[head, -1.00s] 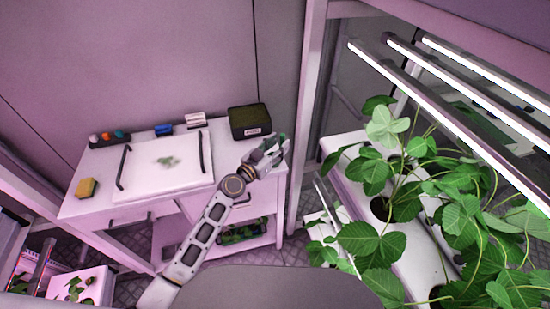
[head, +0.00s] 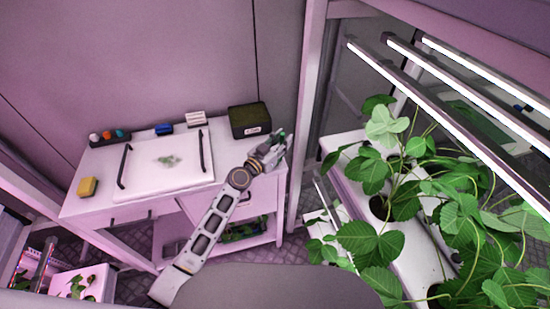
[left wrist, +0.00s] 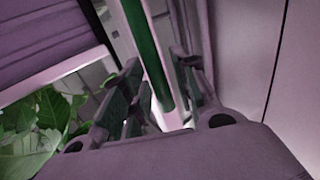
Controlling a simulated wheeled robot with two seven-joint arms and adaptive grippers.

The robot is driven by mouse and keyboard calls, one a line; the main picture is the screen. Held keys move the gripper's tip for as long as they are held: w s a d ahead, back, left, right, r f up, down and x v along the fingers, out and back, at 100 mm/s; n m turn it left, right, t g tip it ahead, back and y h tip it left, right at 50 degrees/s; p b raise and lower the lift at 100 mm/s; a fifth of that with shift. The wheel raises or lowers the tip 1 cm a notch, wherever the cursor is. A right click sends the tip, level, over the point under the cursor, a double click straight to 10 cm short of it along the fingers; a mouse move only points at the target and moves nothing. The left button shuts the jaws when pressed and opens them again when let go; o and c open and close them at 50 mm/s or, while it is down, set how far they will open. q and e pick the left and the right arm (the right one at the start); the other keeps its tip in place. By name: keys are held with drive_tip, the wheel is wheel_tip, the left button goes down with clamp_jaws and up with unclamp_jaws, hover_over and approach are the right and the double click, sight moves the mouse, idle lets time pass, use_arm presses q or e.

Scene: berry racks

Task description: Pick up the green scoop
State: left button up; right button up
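My left gripper (head: 277,143) is over the right end of the white bench, right of the dark green box. In the left wrist view, a long dark green bar (left wrist: 150,55) lies between the two fingers (left wrist: 157,85), which look closed around it. I take it for the green scoop's handle; its far end runs out of the top of that view. In the head view only a small bit of green (head: 281,134) shows at the fingertips, and the rest is hidden. My right gripper is not in view.
The white bench (head: 75,208) bears a white tray (head: 140,180), a dark green box (head: 250,121), a yellow sponge (head: 87,187) and a blue item (head: 163,129). A rack post (head: 303,130) stands close right of my gripper. Leafy plants (head: 375,240) grow beyond it.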

sight(283, 133)
use_arm(q)
clamp_jaws()
drive_tip(key=shift+r, duration=0.1)
drive_tip(key=shift+r+p, duration=0.45)
drive_tip(key=shift+r, duration=0.5)
wheel_tip(283, 133, up, 5)
drive_tip(key=shift+f+p, duration=0.1)
drive_tip(key=shift+p, duration=0.45)
drive_tip(key=shift+r, duration=1.6)
